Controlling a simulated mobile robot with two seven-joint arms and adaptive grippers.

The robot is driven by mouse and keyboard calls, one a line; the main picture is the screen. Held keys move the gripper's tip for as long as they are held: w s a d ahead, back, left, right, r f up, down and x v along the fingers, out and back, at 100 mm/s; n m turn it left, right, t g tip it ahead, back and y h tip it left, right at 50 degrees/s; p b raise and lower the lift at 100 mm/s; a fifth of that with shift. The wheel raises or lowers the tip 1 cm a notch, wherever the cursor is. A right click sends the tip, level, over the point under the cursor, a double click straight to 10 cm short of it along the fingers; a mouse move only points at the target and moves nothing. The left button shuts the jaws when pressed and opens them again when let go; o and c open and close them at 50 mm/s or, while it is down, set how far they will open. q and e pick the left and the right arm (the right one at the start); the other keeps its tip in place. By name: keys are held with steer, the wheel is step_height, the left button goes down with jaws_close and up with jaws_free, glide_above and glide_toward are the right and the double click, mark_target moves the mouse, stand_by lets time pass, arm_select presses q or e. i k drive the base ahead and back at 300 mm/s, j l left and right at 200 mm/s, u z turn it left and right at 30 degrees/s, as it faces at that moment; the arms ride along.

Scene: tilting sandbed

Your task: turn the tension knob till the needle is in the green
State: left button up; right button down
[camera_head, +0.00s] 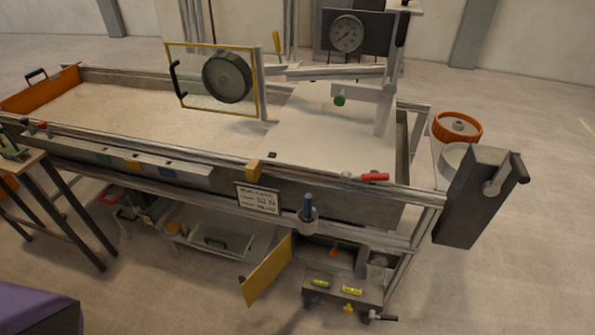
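A small green knob (340,99) hangs under a grey bracket below the gauge. A large dark round part (227,78) sits at a clear yellow-framed panel to the left. I cannot tell which of the several knobs is the tension knob. Neither of my grippers is in view.
The long sandbed (130,108) spans the middle. A small sign (258,198), a blue-handled part (308,207) and a red handle (375,177) are along its front rail. An orange-rimmed wheel (458,126) and a dark crank box (475,200) stand right. An open yellow door (267,270) juts below.

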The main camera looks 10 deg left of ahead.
mark_target(333, 252)
steer(key=j+z, duration=0.15)
steer(key=z, duration=0.25)
steer(key=j+z, duration=0.1)
steer(key=z, duration=0.25)
steer(key=j+z, duration=0.2)
steer(key=j, duration=0.15)
steer(key=k+j+z, duration=0.2)
steer(key=j, duration=0.15)
steer(key=j+z, duration=0.2)
steer(key=j, duration=0.15)
steer(key=k+j, duration=0.1)
steer(key=j, duration=0.25)
steer(key=k+j+z, duration=0.15)
steer(key=j, duration=0.2)
steer(key=k+j, duration=0.15)
steer(key=j, duration=0.2)
steer(key=k+j, duration=0.35)
steer(key=j, duration=0.3)
steer(key=k+j, duration=0.4)
steer(key=k, duration=0.25)
steer(key=i+j+z, duration=0.05)
